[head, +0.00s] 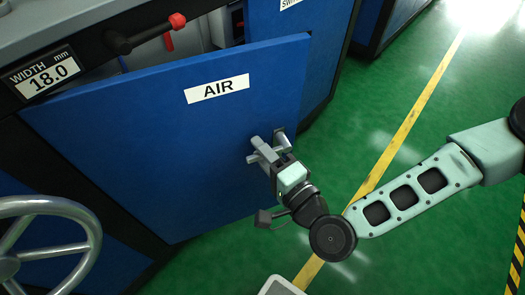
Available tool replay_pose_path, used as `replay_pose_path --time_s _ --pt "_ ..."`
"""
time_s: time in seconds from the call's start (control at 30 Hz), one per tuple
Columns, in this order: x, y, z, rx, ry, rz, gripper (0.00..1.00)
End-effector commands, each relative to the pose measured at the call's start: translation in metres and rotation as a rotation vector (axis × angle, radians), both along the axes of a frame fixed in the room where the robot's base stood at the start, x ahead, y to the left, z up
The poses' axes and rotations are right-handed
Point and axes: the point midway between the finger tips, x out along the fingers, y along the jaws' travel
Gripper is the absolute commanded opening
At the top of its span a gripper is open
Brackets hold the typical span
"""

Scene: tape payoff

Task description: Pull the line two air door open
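The blue air door (150,140) carries a white AIR label and fills the middle left of the head view. It stands ajar, hinged toward the left, with its right edge swung out from the cabinet. A gap above it shows the inside. A grey handle (279,136) sits near its right edge. My gripper (264,152) is at this handle, its fingers closed around it; the fingers partly hide the handle. No line number is readable on the door.
A red lever (168,42) shows inside the cabinet behind the door. A grey handwheel (45,245) stands at lower left. Green floor (400,70) with a yellow line is clear to the right.

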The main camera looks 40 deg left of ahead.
Motion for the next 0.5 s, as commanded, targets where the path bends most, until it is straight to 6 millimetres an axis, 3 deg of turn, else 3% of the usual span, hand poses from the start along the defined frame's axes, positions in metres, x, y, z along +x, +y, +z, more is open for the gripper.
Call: replay_pose_path --time_s 0.37,0.5 --pt "0.000 -0.001 0.001 0.002 -0.001 -0.001 0.36" --pt "-0.004 -0.012 0.001 0.000 0.000 0.001 0.36"
